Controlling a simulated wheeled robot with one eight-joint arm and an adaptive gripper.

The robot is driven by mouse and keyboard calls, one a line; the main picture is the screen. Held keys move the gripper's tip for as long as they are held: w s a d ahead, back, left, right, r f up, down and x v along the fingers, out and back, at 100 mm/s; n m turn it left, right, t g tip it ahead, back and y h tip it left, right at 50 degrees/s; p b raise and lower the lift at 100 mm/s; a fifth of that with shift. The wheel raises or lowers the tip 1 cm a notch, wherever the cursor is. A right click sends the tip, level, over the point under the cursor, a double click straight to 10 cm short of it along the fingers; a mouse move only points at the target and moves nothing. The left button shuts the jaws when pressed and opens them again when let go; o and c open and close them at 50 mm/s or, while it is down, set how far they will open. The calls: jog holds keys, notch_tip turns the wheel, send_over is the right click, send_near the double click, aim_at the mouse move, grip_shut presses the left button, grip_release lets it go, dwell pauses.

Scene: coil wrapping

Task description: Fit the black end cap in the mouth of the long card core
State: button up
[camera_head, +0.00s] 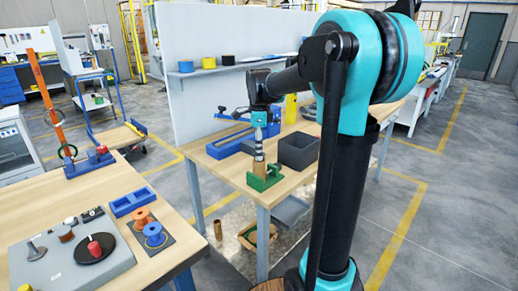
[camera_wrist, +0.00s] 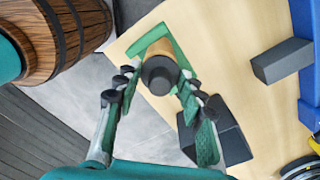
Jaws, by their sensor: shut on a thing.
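The tan card core (camera_head: 259,168) stands upright in a green holder (camera_head: 264,183) near the front corner of the middle bench. In the wrist view the core (camera_wrist: 176,48) shows behind the black end cap (camera_wrist: 160,75), within the green holder (camera_wrist: 148,38). My gripper (camera_wrist: 158,84) has its fingers on either side of the cap and is shut on it. In the head view my gripper (camera_head: 260,122) points down right above the core. The cap hides the core's mouth, so I cannot tell whether it is above or inside it.
A white panel with a shelf (camera_head: 230,67) rises behind. A second bench (camera_head: 45,190) with spools is at the left.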

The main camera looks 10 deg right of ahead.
jog(key=shift+f, duration=0.75)
jog(key=o, duration=0.9)
notch_tip(320, 180, up, 12)
